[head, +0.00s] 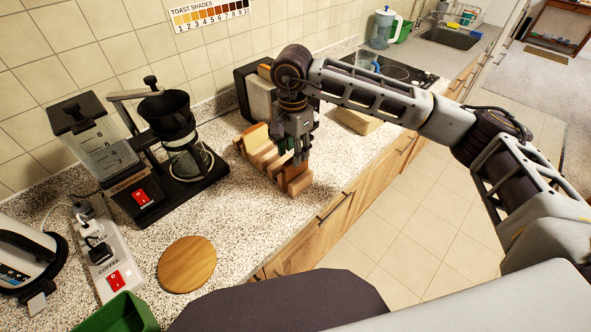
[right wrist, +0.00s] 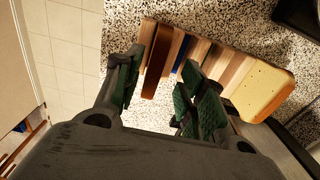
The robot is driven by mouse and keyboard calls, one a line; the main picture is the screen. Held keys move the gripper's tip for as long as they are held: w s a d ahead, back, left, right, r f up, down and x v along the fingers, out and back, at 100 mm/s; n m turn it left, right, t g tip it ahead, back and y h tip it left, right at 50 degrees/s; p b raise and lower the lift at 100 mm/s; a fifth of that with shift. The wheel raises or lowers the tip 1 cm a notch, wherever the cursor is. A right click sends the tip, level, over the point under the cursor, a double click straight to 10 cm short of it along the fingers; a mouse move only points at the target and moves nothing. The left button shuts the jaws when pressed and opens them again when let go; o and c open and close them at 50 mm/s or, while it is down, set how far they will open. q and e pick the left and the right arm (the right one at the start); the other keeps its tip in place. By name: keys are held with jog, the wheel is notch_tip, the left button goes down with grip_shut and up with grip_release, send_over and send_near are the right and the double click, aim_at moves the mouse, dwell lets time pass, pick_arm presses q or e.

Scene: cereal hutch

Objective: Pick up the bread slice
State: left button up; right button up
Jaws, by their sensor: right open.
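A slatted wooden rack (head: 262,160) stands on the speckled counter with upright pieces in it. A brown slab (right wrist: 157,60), which may be the bread slice, stands upright at its near end; it also shows in the head view (head: 298,182). A pale, bread-like piece (right wrist: 263,92) leans at the far end; I cannot tell for sure which is the slice. My right gripper (right wrist: 165,92) points down over the near end, open. The brown slab lies between its finger lines, with no clear contact; the fingers also show in the head view (head: 299,155). My left gripper is out of view.
A toaster (head: 259,98) stands behind the rack. A coffee maker (head: 180,140) stands left of it. A tan block (head: 355,121) lies beyond my right gripper. A round wooden board (head: 187,264) and green bin (head: 122,315) are nearer. The counter between board and rack is clear.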

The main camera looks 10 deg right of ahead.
aim_at(296, 170)
jog(key=shift+s+d+f, duration=0.1)
jog(key=shift+f, duration=0.45)
jog(key=f, duration=0.1)
jog(key=f+p, duration=0.1)
jog(key=shift+s+d+f, duration=0.1)
jog(key=shift+d+f, duration=0.1)
jog(key=shift+f, duration=0.8)
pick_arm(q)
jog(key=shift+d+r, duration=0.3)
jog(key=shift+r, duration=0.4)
pick_arm(e)
jog(key=c, duration=0.8)
